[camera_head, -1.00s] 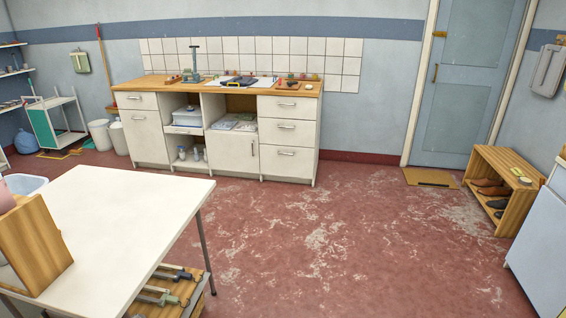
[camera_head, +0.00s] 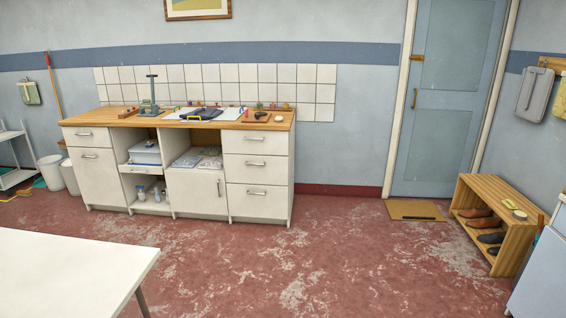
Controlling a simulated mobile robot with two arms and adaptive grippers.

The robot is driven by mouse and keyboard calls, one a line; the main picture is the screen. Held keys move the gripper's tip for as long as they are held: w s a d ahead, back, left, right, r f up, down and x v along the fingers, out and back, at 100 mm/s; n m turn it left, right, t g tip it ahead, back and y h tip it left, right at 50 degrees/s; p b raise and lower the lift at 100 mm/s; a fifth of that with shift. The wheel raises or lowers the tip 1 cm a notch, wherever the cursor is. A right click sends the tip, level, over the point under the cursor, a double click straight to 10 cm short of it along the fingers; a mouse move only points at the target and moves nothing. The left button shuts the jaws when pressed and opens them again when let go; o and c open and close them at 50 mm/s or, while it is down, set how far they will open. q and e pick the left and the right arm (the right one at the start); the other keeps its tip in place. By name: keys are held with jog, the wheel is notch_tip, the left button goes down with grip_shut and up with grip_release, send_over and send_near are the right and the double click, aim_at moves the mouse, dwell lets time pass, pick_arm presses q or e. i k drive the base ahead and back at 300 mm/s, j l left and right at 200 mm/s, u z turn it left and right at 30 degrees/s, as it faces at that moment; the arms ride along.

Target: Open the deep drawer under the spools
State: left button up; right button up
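A white cabinet (camera_head: 208,190) with a wooden worktop stands against the far wall. Small coloured items that look like spools (camera_head: 272,106) stand along the back of the worktop, above the right-hand stack of drawers. That stack has two shallower drawers, the top drawer (camera_head: 257,143) and the middle drawer (camera_head: 254,171), and a taller deep drawer (camera_head: 258,206) at the bottom. All three fronts are flush and closed, each with a horizontal metal handle. Neither of my grippers is in view.
A white table (camera_head: 70,265) fills the lower left. Red floor (camera_head: 290,265) is clear between it and the cabinet. A shoe rack (camera_head: 512,232) and a white appliance (camera_head: 543,275) stand at right, near a blue door (camera_head: 447,100). White bins (camera_head: 52,172) stand left of the cabinet.

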aim_at(244, 200)
jog(key=i+z, duration=0.25)
jog(key=i, duration=1.85)
